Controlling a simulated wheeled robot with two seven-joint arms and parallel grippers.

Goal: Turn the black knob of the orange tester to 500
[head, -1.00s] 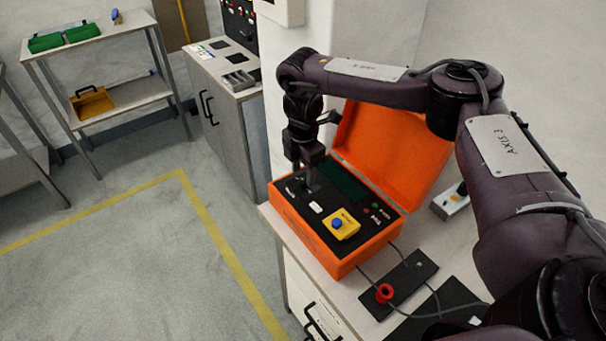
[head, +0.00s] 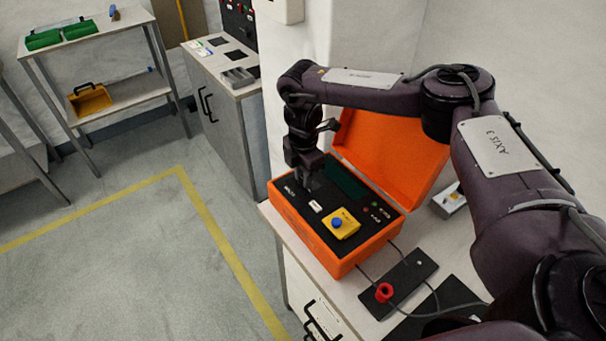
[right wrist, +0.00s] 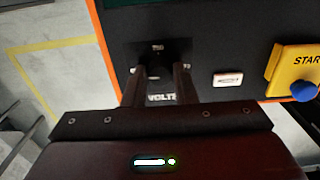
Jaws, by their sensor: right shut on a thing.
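The orange tester (head: 319,251) stands on a bench with its lid open. Its dark panel has a yellow block (head: 347,231) with a blue button. My right gripper (head: 308,184) points down at the panel's far left corner. In the right wrist view its two fingers (right wrist: 161,80) are closed around the black knob (right wrist: 160,69) above the "VOLTS" label (right wrist: 161,98). The knob is mostly hidden between the fingers, and its setting cannot be read. A small white switch (right wrist: 227,79) sits to the right of the knob. My left gripper is not in view.
The orange lid (head: 390,155) rises behind the panel, close to my right arm. A black plate with a red knob-like part (head: 384,292) and cables lies at the bench's front. A grey box (head: 449,201) stands right of the tester.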

